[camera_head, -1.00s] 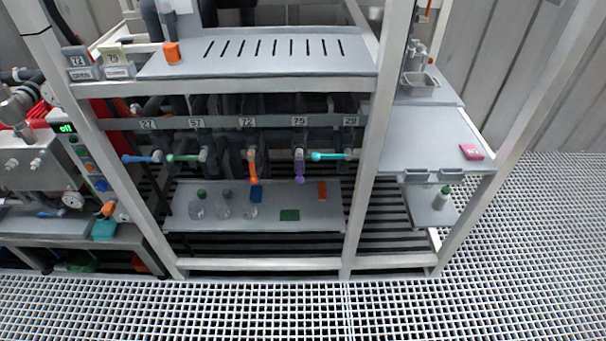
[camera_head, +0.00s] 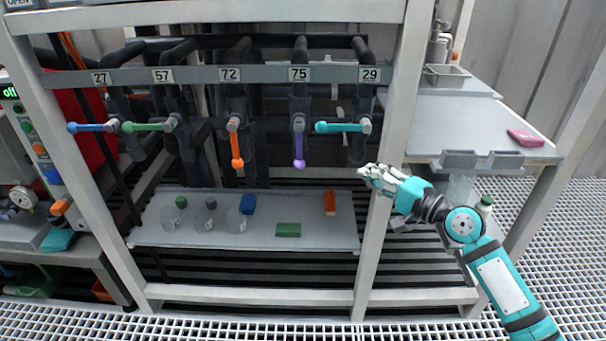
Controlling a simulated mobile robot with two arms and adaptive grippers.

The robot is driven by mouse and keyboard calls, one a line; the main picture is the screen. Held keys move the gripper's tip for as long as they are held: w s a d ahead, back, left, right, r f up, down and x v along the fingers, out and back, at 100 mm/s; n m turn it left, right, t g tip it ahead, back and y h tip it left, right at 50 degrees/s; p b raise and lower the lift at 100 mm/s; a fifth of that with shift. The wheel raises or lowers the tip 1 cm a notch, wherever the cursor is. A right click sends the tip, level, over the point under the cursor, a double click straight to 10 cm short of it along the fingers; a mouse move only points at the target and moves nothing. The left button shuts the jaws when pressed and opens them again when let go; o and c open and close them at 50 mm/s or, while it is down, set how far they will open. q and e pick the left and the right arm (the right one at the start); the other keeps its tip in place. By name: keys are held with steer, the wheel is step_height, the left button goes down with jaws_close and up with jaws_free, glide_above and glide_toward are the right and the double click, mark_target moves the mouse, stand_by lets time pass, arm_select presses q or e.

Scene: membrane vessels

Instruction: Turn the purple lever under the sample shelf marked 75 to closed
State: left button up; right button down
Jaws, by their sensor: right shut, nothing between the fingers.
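The purple lever (camera_head: 299,148) hangs straight down from its valve, below the plate marked 75 (camera_head: 299,74). An orange lever (camera_head: 236,148) also hangs down under 72. A cyan lever (camera_head: 338,127) points left under 29, close to the purple one. My right gripper (camera_head: 366,174) is shut and empty. It is in front of the rack's right post, to the right of and a little lower than the purple lever's tip, apart from it. My left gripper is out of view.
A green lever (camera_head: 143,127) and a blue lever (camera_head: 88,127) point left under 57 and 27. The lower shelf (camera_head: 330,232) carries bottles and coloured blocks. The white right post (camera_head: 384,215) stands between the levers and the side table (camera_head: 470,125).

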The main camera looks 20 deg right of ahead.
mark_target(299, 147)
steer(key=w+a, duration=0.2)
steer(key=w, duration=0.1)
steer(key=w+a, duration=0.3)
steer(key=w+a+r, duration=0.1)
steer(key=w+a, duration=0.2)
steer(key=shift+w+a, duration=0.15)
steer(key=shift+w, duration=0.1)
steer(key=shift+w+a, duration=0.1)
steer(key=shift+a, duration=0.35)
steer(key=shift+f, duration=0.15)
